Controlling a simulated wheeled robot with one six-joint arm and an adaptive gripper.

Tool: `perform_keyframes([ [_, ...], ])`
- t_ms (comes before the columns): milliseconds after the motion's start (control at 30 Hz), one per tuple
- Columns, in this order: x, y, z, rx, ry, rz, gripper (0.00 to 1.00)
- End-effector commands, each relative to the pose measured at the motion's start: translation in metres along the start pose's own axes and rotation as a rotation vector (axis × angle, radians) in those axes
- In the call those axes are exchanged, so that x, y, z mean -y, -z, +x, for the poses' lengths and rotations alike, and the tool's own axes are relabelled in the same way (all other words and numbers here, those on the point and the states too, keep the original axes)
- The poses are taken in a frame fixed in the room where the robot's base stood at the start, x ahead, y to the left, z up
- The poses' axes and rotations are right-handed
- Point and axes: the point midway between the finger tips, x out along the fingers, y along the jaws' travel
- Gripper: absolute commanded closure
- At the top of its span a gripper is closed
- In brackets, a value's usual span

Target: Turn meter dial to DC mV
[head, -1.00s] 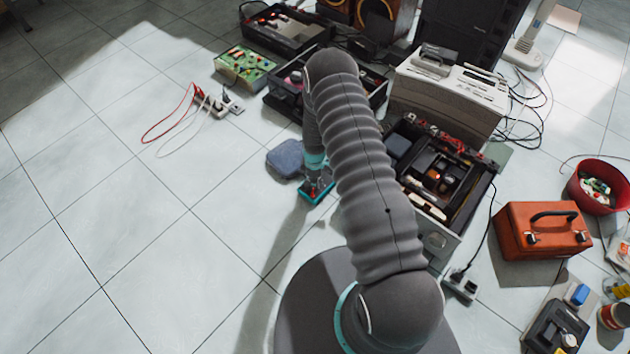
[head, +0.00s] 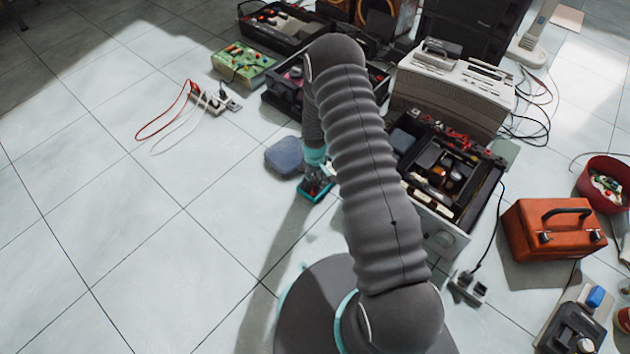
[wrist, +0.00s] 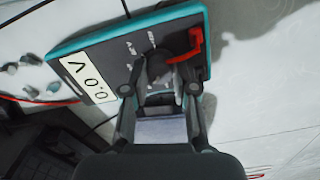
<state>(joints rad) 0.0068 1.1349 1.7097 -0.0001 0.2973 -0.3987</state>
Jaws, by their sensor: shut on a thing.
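The meter (wrist: 110,58) is dark-faced with a teal rim and lies on the floor; it also shows small in the head view (head: 317,192). Its white display (wrist: 88,80) reads what looks like 0.0 V, seen turned round. The dial (wrist: 157,66) is dark and partly hidden by my gripper (wrist: 159,84), which is shut on it from above. Small white markings sit beside the dial, too blurred to read. A red piece (wrist: 188,50) stands at the meter's right side. In the head view my gripper (head: 318,174) is down at the meter.
A blue-grey pad (head: 284,156) lies left of the meter. An open dark case (head: 445,175) of parts stands to the right, and an orange toolbox (head: 553,230) beyond it. A power strip (head: 212,103) with red and white leads lies further back left. The floor at left is clear.

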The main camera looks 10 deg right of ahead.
Motion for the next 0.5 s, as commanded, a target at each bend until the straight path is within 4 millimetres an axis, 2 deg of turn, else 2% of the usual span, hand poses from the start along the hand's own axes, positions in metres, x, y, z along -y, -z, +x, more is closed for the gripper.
perform_keyframes([
  [500, -0.0006, 0.0001, 0.0015, -0.001, 0.000, 0.472, 1.00],
])
